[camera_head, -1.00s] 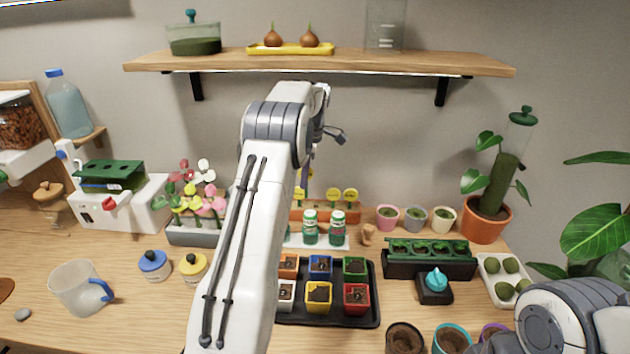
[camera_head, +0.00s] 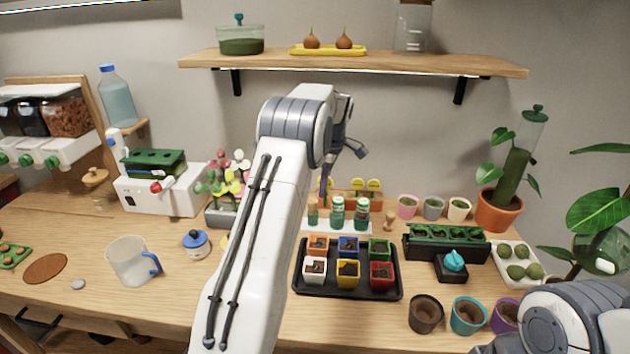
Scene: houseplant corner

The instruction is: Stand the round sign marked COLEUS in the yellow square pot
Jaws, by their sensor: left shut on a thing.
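The yellow square pot (camera_head: 348,281) stands in the front row of the black tray, between a white and a red pot, with dark soil inside. My left gripper (camera_head: 327,180) points down near the orange rack (camera_head: 355,200), beyond the tray, mostly hidden by my forearm. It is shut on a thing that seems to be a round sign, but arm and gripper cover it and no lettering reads. Other round yellow signs (camera_head: 373,184) stand upright in the rack. My right arm shows only as a link at the lower right; its gripper is out of view.
The black tray (camera_head: 390,293) holds several small square pots. Green-capped bottles (camera_head: 337,212) stand between it and the rack. A dark green planter (camera_head: 445,240) and a teal-topped thing (camera_head: 454,262) are to the right. Round pots (camera_head: 425,314) line the front right.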

